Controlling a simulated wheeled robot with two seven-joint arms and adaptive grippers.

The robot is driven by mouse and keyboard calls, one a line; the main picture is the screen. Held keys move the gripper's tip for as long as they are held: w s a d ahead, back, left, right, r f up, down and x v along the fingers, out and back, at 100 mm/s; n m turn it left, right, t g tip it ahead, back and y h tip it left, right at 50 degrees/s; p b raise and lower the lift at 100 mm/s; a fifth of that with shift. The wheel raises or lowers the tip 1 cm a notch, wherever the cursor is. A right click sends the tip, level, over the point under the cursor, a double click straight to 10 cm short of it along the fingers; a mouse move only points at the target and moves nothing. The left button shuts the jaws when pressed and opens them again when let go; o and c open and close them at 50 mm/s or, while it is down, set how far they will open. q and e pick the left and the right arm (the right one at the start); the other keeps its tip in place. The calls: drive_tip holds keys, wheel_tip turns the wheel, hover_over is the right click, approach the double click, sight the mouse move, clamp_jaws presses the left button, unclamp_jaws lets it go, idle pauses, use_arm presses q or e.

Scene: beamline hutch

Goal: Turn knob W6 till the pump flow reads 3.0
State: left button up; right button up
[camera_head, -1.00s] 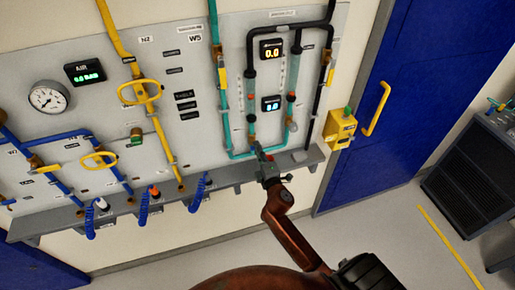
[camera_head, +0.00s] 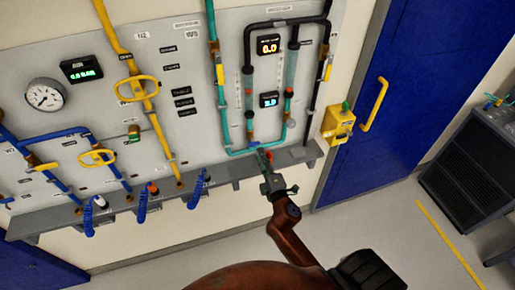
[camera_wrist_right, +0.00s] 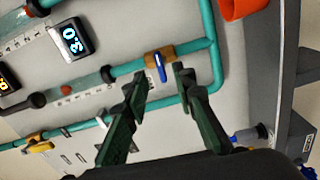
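A small blue handle (camera_wrist_right: 161,68) sits on a brass valve body (camera_wrist_right: 158,56) on the teal pipe; I cannot read a W6 label on it. My right gripper (camera_wrist_right: 162,80) is open. Its dark green fingertips are apart, on either side of the blue handle's lower end, with no clear contact. In the head view the right gripper (camera_head: 262,158) is at the bottom of the teal loop, above the ledge. The cyan display (camera_wrist_right: 72,38) reads 3.0 in the wrist view; it is blurred in the head view (camera_head: 269,99). My left gripper is out of view.
An orange display (camera_head: 268,45) reads 0.0 above the cyan one. A grey ledge (camera_head: 232,178) runs under the panel. A yellow box (camera_head: 338,124) is right of the pipes, before a blue door (camera_head: 400,130). An orange cylinder (camera_wrist_right: 240,8) is at the wrist view's top edge.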

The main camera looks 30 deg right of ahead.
drive_tip(key=v, duration=0.5)
idle(0.4)
drive_tip(key=s+f+m+g+y+b, duration=0.1)
drive_tip(key=s+f+m+g, duration=0.25)
drive_tip(key=f, duration=1.75)
drive_tip(key=s+f+m+g+y, duration=0.2)
drive_tip(key=s+f+g, duration=0.2)
drive_tip(key=f, duration=1.8)
drive_tip(key=s+f+m+g, duration=0.2)
drive_tip(key=s+f+g, duration=0.1)
drive_tip(key=s+f, duration=0.6)
drive_tip(key=s+a+f+m+g, duration=0.1)
drive_tip(key=s+f+m+g, duration=0.2)
drive_tip(key=s+f, duration=0.6)
drive_tip(key=s+f+m+g+y+b, duration=0.1)
drive_tip(key=s+f, duration=0.8)
drive_tip(key=s, duration=1.1)
drive_tip(key=shift+s+a+f+m+g, duration=0.25)
drive_tip(key=shift+s+m+g, duration=0.15)
drive_tip(key=shift+m+g, duration=0.5)
drive_tip(key=shift+s, duration=0.1)
